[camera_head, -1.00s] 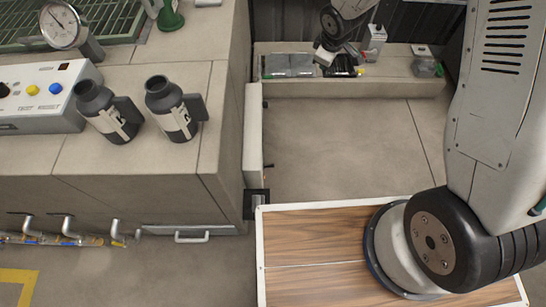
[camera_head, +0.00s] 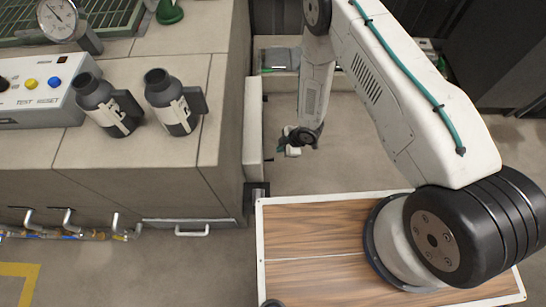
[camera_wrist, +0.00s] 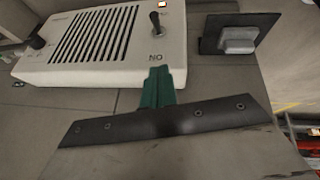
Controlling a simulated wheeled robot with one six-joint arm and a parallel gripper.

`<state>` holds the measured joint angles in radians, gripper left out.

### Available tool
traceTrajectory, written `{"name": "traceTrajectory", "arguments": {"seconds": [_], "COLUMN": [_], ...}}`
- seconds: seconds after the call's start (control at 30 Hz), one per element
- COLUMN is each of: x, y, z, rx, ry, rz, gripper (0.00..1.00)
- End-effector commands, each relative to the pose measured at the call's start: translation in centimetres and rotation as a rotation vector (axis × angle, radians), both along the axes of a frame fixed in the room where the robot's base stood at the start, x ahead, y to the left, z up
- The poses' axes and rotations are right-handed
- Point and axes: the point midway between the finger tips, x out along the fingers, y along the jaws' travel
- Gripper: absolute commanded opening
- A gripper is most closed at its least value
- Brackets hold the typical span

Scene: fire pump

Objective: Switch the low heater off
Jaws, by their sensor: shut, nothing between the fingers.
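The low heater (camera_head: 253,130) shows edge-on in the head view as a thin white panel on the side of the bench. In the wrist view the heater (camera_wrist: 105,80) is a white box with a dark slotted grille, seen upside down. Its black toggle switch (camera_wrist: 158,23) stands near the right end, between an ON label and a small lamp (camera_wrist: 161,4) with an orange-white glow. I cannot tell which way the lever is set. My gripper (camera_wrist: 157,75) has its green fingers together, empty, near the ON label and apart from the lever. It also shows in the head view (camera_head: 281,148).
A black knob (camera_wrist: 38,43) sits at the heater's other end. A dark plate with a grey block (camera_wrist: 240,38) is beside the heater. Two dark bottles (camera_head: 174,103) stand on the bench. My wooden-topped base is in front, and the floor right of the heater is clear.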

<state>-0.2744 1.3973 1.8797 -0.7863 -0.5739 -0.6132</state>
Motion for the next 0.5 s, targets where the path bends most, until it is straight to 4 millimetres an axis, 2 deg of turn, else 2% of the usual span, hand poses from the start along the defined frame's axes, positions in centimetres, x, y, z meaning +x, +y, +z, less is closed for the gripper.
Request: {"name": "traceTrajectory", "arguments": {"seconds": [0.27, 0.37, 0.5], "x": [0.1, 0.2, 0.5], "y": [0.1, 0.5, 1.6], "z": [-0.2, -1.1, -3.2], "rx": [-0.002, -0.002, -0.002], "ry": [0.000, 0.001, 0.001], "rz": [-0.001, 0.000, 0.000], "gripper": [0.00, 0.00, 0.00]}}
